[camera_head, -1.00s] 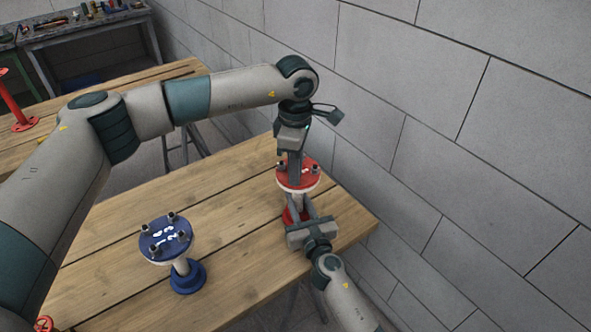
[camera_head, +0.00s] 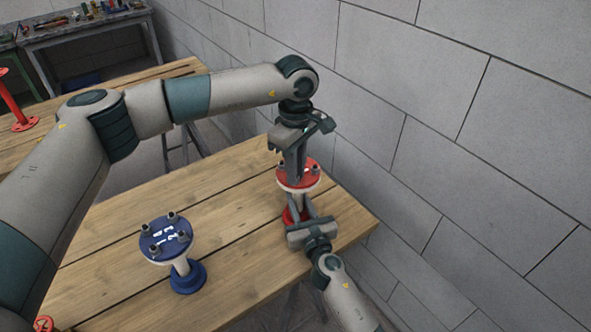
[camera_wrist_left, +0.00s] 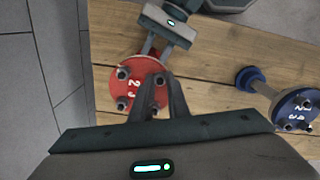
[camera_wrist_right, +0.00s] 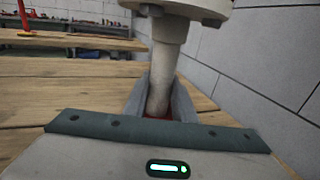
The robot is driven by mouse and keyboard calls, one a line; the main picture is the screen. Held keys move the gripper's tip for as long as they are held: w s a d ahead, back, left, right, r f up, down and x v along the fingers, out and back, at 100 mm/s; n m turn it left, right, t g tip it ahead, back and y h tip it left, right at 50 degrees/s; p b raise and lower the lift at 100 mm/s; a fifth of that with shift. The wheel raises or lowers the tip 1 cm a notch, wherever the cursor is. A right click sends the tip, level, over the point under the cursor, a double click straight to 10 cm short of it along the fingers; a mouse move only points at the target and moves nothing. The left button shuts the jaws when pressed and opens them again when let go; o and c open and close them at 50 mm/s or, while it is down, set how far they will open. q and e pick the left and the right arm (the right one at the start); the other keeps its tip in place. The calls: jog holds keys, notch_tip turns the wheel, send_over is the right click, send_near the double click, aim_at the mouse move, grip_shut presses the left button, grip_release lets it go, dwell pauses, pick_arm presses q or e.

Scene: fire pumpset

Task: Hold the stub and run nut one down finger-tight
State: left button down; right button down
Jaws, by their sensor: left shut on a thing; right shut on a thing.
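The red stub stands on the wooden table near the wall, with its round red flange (camera_head: 312,178) on top, carrying studs with dark nuts and white numbers. The flange also shows in the left wrist view (camera_wrist_left: 136,90). My left gripper (camera_head: 294,180) points straight down from above, shut on a nut at the flange's edge; its fingers hide that nut. My right gripper (camera_head: 303,204) comes from the near side, shut around the stub's pale neck below the flange. The right wrist view shows the neck (camera_wrist_right: 167,45) upright between its fingers.
A blue stub (camera_head: 166,238) with several studs stands to the left on the same table (camera_head: 235,215). The wall (camera_head: 440,140) is close on the right. Another table with a red part (camera_head: 22,122) is at the back left. Bare wood lies between the two stubs.

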pick_arm(q)
jog(key=shift+w+r, duration=0.1)
jog(key=shift+w, duration=0.05)
pick_arm(e)
jog(key=shift+d+f, duration=0.1)
pick_arm(q)
jog(key=c, duration=1.7)
grip_release()
notch_tip(320, 180, up, 12)
jog(key=shift+f, duration=0.1)
pick_arm(e)
jog(key=c, duration=1.4)
grip_release()
jog(key=shift+s, duration=0.15)
